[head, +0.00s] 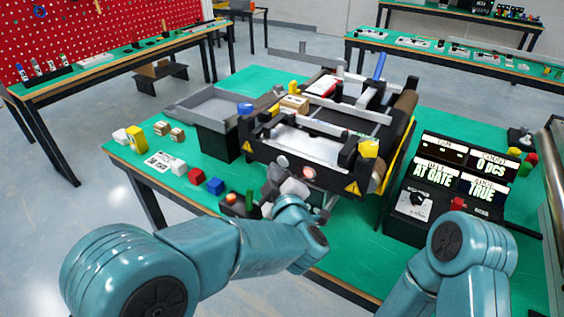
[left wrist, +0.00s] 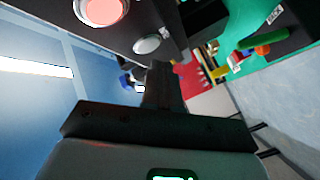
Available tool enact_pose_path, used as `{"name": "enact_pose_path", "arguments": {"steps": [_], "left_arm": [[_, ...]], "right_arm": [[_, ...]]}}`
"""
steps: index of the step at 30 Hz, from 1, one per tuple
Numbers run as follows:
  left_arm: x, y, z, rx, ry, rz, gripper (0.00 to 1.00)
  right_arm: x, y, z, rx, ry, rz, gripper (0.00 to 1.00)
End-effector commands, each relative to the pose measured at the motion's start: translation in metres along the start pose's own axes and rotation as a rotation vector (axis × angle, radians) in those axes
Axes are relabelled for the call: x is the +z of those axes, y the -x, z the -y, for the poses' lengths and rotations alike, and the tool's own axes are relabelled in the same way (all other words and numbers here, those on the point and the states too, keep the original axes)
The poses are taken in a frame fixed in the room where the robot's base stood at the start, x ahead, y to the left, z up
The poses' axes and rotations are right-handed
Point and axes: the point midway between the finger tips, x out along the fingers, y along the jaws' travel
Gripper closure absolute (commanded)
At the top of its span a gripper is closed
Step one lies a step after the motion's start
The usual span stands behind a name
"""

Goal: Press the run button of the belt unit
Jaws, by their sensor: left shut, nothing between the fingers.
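The belt unit (head: 320,148) stands on the green table, dark with yellow corner pieces. Its front panel carries a pale grey round button (head: 283,161) and a red button with a light ring (head: 309,173). Both show at the top of the left wrist view, the red one (left wrist: 105,10) and the pale one (left wrist: 147,45). I cannot read which is labelled run. My left gripper (head: 283,182) is shut and empty, just in front of the panel near these buttons; its dark fingers (left wrist: 163,85) point toward the panel's edge. Contact cannot be told. My right gripper is out of view.
A dark console (head: 410,213) with lit displays, one reading "AT GATE", stands right of the belt unit. A grey tray (head: 190,105) is at its left.

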Motion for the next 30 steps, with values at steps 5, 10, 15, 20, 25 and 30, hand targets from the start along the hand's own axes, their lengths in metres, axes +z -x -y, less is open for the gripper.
{"name": "enact_pose_path", "arguments": {"steps": [5, 10, 15, 20, 25, 30], "left_arm": [[0.0032, -0.0038, -0.0023, 0.000, 0.000, 0.000, 1.00], [0.0047, -0.0059, -0.0040, -0.001, -0.001, 0.001, 1.00], [0.0045, -0.0058, -0.0040, 0.000, 0.000, 0.001, 1.00], [0.0047, -0.0062, -0.0044, 0.000, 0.000, 0.000, 1.00], [0.0056, -0.0075, -0.0054, 0.000, 0.000, 0.000, 1.00], [0.0067, -0.0089, -0.0063, -0.001, 0.000, 0.000, 1.00]], "right_arm": [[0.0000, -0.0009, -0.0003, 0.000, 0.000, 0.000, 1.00], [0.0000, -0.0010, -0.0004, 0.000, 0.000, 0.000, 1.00], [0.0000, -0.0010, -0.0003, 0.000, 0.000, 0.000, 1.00], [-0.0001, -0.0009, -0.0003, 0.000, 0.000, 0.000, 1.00], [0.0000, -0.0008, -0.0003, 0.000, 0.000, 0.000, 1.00], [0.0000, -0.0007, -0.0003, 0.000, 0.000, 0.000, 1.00]]}}
